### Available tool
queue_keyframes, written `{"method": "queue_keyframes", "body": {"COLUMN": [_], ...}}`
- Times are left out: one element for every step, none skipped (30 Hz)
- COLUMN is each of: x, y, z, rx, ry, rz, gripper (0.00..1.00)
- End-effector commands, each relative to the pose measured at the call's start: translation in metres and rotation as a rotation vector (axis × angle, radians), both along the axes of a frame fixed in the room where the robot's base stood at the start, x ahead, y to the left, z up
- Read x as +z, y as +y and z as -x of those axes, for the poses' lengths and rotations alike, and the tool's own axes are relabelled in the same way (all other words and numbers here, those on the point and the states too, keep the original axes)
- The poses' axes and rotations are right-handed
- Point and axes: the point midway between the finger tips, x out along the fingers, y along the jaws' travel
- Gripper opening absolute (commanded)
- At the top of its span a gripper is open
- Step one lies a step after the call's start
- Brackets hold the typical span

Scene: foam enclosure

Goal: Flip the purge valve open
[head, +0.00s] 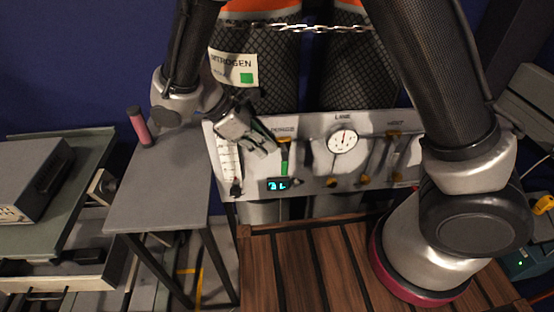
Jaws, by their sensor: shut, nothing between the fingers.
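The purge valve (284,141) is on the pale panel (310,190), under the label PURGE. Its small orange part shows at the top, with a green strip (284,168) below it. My gripper (266,151) is shut and empty, just left of the valve in the picture. Its fingertips are close to the valve, but I cannot tell whether they touch it. The gripper hides part of the panel, and the valve lever's exact angle is too small to tell.
Netted cylinders (258,60) with a chain (300,28) stand behind. A grey side table (160,190) holds a red-handled item (139,126). A slatted wooden surface (300,265) lies in front.

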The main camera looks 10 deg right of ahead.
Motion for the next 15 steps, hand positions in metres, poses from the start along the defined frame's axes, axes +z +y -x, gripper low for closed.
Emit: {"method": "queue_keyframes", "body": {"x": [0.004, 0.006, 0.008, 0.009, 0.01, 0.011, 0.011, 0.011, 0.011, 0.011, 0.009, 0.005, 0.002, -0.001, 0.004], "y": [0.004, 0.006, 0.008, 0.009, 0.01, 0.011, 0.011, 0.011, 0.011, 0.012, 0.013, 0.01, 0.005, 0.0, -0.007], "z": [0.0, 0.0, 0.0, 0.0, 0.0, 0.0, 0.0, 0.0, 0.0, 0.0, 0.001, 0.006, 0.011, 0.018, 0.025], "rx": [0.0, 0.0, 0.0, 0.0, -0.001, -0.001, -0.001, -0.003, -0.008, -0.016, -0.032, -0.061, -0.081, -0.104, -0.141], "ry": [0.0, 0.0, 0.0, 0.0, 0.001, 0.001, 0.002, 0.0, -0.004, -0.01, -0.018, -0.02, -0.018, -0.018, -0.026], "rz": [-0.001, -0.001, -0.002, -0.001, -0.001, -0.001, 0.0, 0.0, -0.001, -0.004, -0.012, -0.016, -0.012, -0.011, -0.031], "gripper": [0.0, 0.0, 0.0, 0.0, 0.0, 0.0, 0.0, 0.0, 0.0, 0.0, 0.0, 0.0, 0.0, 0.0, 0.0]}}
